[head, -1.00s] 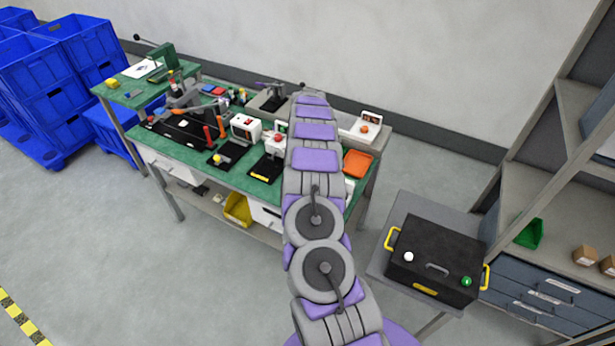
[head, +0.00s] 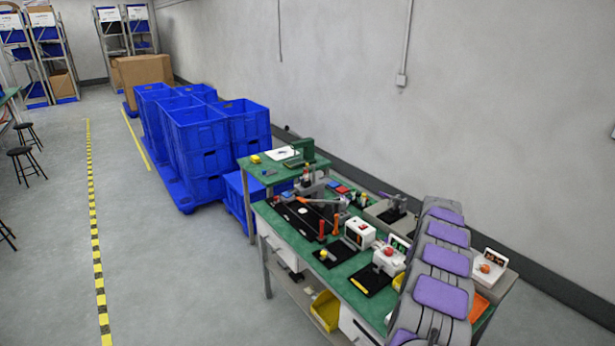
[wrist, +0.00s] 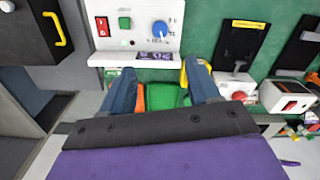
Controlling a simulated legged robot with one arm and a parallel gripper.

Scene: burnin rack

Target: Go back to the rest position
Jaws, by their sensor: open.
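My arm (head: 445,265) reaches across the right end of the green-topped workbench (head: 375,262) in the head view. Its far end is hidden there. In the wrist view my gripper (wrist: 162,72) is open, with two dark blue-grey fingers apart. Nothing is held firmly between them. A green surface (wrist: 163,97) with orange beside it shows between and behind the fingers. A white panel with a green button and blue knob (wrist: 135,25) lies just ahead of the fingertips.
White testers (head: 360,232) and black fixtures stand along the bench. Stacked blue crates (head: 200,135) stand left of it. Open floor (head: 150,270) lies at left, with a striped yellow line. In the wrist view a black box with a yellow handle (wrist: 54,28) is at upper left.

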